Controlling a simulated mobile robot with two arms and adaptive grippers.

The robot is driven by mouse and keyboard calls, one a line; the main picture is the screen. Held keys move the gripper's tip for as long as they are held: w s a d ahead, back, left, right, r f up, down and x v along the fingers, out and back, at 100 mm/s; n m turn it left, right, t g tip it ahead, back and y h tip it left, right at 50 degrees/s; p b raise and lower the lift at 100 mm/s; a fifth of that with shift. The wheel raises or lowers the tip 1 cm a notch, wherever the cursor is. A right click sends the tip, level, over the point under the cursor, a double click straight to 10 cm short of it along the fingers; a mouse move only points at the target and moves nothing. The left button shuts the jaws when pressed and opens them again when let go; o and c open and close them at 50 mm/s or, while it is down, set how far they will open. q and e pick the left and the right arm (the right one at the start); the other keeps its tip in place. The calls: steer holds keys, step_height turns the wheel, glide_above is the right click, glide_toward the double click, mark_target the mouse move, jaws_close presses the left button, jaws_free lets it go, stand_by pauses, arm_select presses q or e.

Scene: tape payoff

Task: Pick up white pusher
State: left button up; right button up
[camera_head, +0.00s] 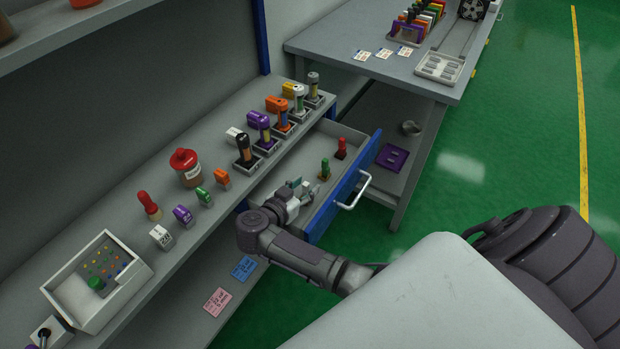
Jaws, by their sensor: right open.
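My right gripper (309,190) is inside the open drawer (264,189), low over its near-left part. It is open, small in the picture and partly hidden by its own wrist. A pale patch shows at the gripper, but I cannot tell whether it is a white pusher or part of the gripper. A green pusher-like piece (325,169) and a red one (341,149) stand upright in the drawer, beyond the gripper and apart from it. No white pusher can be made out clearly. My left gripper is not in view.
The drawer's blue front (345,187) has a silver handle (353,191). A grey table (378,68) stands behind. Green floor is free at right.

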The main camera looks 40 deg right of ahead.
steer(key=shift+a+r, duration=0.1)
steer(key=shift+a, duration=0.1)
steer(key=shift+s+r, duration=0.1)
steer(key=shift+c, duration=0.9)
jaws_close()
